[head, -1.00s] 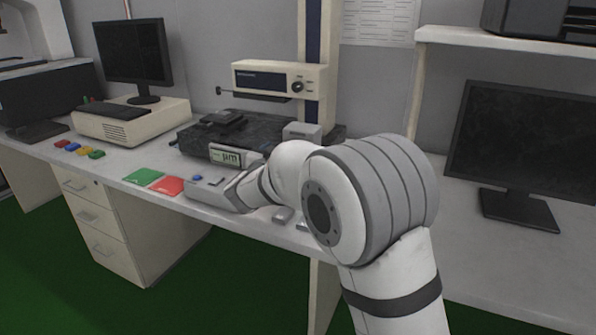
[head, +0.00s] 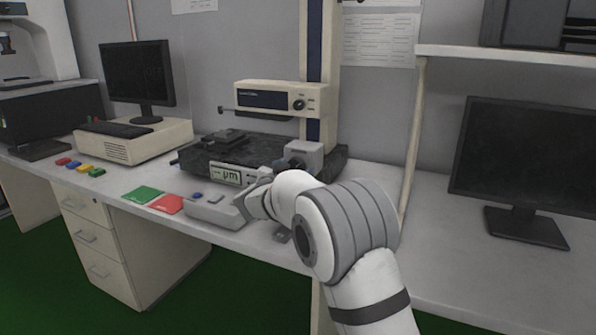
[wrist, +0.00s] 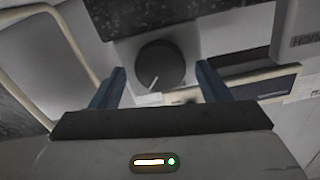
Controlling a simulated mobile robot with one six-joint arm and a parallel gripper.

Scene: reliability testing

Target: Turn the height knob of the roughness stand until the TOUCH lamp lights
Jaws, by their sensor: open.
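The roughness stand (head: 322,70) has an upright column on a dark stone base. A grey block (head: 312,153) sits at the foot of its column. In the wrist view a round black knob (wrist: 160,65) with a white pointer line faces me on a grey plate. My gripper (wrist: 160,69) is open, one finger on each side of the knob, with gaps between fingers and knob. In the head view my arm covers the area in front of the block, and the gripper is not clear. I cannot make out the TOUCH lamp or its state.
A drive unit (head: 268,99) with its own small knob hangs on the column. A grey control box (head: 208,206), green mat (head: 143,194) and red mat (head: 166,204) lie near the front edge. A shelf (head: 505,54) and monitor (head: 520,155) stand right.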

